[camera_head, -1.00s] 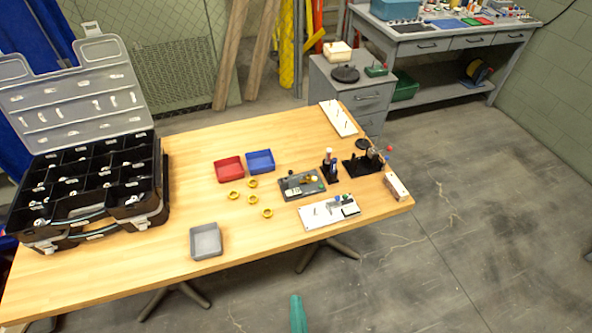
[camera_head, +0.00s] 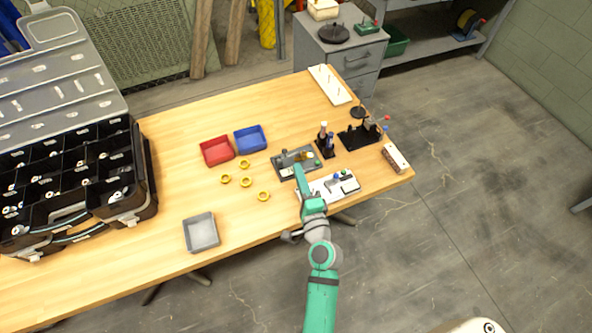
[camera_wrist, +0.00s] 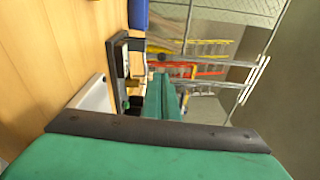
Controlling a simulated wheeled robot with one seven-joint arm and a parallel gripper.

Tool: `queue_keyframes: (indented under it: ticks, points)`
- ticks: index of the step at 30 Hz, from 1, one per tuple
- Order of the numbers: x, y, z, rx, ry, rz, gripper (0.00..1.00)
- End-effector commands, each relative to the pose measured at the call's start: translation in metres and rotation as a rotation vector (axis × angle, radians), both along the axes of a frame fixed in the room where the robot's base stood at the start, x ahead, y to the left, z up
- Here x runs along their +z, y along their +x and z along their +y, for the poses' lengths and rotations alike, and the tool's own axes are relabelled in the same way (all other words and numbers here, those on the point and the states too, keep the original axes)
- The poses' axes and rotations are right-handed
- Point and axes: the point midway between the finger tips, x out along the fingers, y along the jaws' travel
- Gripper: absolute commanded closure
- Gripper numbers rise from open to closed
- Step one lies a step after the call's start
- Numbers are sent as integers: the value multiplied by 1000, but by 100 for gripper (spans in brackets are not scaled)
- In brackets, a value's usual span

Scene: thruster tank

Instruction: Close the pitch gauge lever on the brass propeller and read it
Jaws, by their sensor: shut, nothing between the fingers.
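The grey gauge fixture (camera_head: 284,165) lies flat on the table, with a small yellow or brass piece and a pale knob at its right side. I take it for the pitch gauge; its lever is too small to make out. Several brass propellers (camera_head: 245,178) lie loose to its left. My gripper (camera_head: 300,174) is shut and empty, over the front edge of the fixture; I cannot tell whether it touches. In the wrist view my gripper (camera_wrist: 168,92) points toward the fixture's dark plate (camera_wrist: 116,60), which shows nearly edge-on. Its reading is not legible.
A white board (camera_head: 347,192) with small parts lies close beside my gripper, partly hidden by my arm. Black stands (camera_head: 357,138) are behind right. A red bin (camera_head: 217,151), a blue bin (camera_head: 250,139) and a grey tray (camera_head: 201,232) sit left. The front middle table is clear.

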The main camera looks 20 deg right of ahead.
Motion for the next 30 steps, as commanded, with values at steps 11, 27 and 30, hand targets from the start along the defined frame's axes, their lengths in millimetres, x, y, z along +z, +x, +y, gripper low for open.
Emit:
queue_keyframes:
  ticks: [11, 27, 30]
  points:
    - [0, 60, -5, 2, -2, -1, 100]
    - [-1, 77, -5, 5, -2, 1, 100]
    - [-1, 77, -4, 7, -5, 1, 100]
